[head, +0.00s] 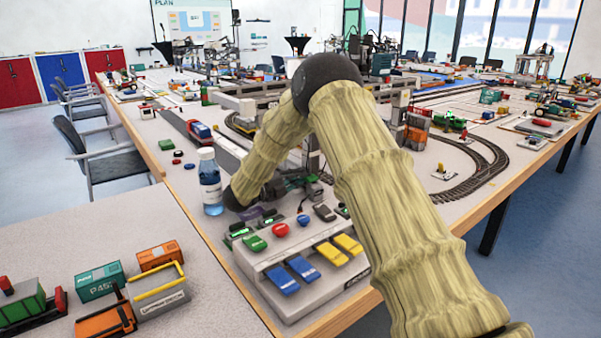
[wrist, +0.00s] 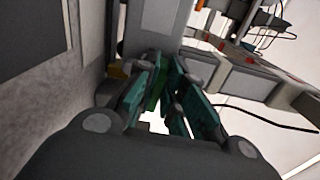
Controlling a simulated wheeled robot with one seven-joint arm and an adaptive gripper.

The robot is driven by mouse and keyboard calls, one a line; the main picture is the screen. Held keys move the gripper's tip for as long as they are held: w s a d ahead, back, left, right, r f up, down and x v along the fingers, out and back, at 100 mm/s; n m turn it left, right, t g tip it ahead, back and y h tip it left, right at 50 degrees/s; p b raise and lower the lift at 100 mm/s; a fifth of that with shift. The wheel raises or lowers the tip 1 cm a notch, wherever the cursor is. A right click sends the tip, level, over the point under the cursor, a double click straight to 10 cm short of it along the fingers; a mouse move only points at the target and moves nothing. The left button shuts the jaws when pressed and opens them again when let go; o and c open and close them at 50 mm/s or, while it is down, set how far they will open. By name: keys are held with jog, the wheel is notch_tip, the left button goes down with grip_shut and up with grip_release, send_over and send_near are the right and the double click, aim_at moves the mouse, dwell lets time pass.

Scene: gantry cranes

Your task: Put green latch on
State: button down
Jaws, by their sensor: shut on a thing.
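A grey control box (head: 258,262) stands near the table edge, with several coloured latches on its sloped top. My gripper (head: 303,183) is low over the back of the box, partly hidden by my arm. A small green part shows at its fingertips. In the wrist view my gripper (wrist: 160,105) has its teal pads close together around a narrow green piece (wrist: 157,92), which looks like the green latch. Its lower part is hidden by the fingers. Whether the latch is on or off cannot be told.
A green button (head: 254,243) and a red button (head: 279,230) lie on the box in front of my gripper, with yellow latches (head: 348,244) and blue latches (head: 303,268). A bottle (head: 210,183) stands close on the left. Curved rail track (head: 478,170) lies to the right.

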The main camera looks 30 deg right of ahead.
jog(key=shift+f+n, duration=0.25)
jog(key=shift+n, duration=0.25)
jog(key=c, duration=1.5)
grip_release()
jog(key=shift+a, duration=0.1)
jog(key=shift+s+a, duration=0.15)
jog(key=shift+a, duration=1.85)
jog(key=shift+s+a, duration=0.1)
jog(key=shift+a, duration=1.85)
jog(key=shift+r, duration=0.1)
